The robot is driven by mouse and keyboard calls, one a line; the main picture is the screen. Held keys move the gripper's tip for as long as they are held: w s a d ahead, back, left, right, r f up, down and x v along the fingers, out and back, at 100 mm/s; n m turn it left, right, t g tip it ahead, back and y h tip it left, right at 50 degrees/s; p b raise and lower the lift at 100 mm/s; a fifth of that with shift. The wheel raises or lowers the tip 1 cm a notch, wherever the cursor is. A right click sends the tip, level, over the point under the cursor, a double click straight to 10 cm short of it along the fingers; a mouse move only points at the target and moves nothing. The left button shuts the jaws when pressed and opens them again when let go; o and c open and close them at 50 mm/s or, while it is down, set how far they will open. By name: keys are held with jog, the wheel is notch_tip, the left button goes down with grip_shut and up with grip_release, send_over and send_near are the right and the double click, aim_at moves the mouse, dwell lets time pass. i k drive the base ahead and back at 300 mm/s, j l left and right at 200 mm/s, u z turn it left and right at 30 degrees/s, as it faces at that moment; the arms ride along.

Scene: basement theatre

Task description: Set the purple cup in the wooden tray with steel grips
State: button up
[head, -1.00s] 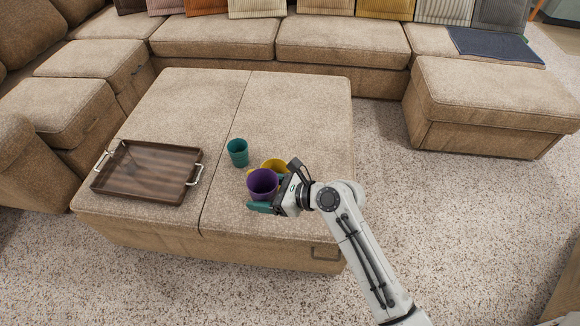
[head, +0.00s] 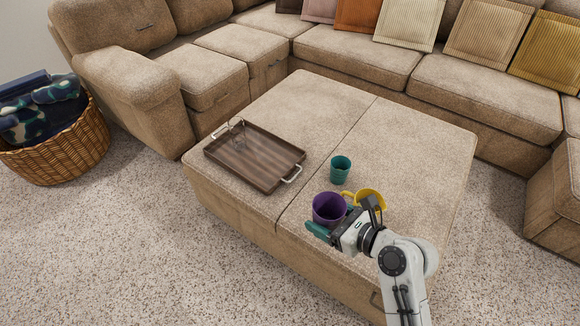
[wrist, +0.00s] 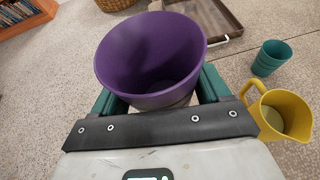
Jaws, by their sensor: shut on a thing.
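The purple cup (head: 329,208) is upright between the fingers of my gripper (head: 333,231), which is shut on it. In the wrist view the purple cup (wrist: 150,55) fills the upper middle, with a green finger of my gripper (wrist: 158,92) on each side. The cup is above the front part of the ottoman; I cannot tell its exact height. The wooden tray with steel grips (head: 213,155) lies on the ottoman to the left of the cup. The tray (wrist: 236,42) also shows partly in the wrist view.
A yellow jug (head: 371,196) is close behind my gripper. A wicker basket (head: 70,155) is on the floor at left. The sofa (head: 440,85) runs along the back.

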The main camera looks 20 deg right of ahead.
aim_at(269, 164)
jog(key=i+j, duration=1)
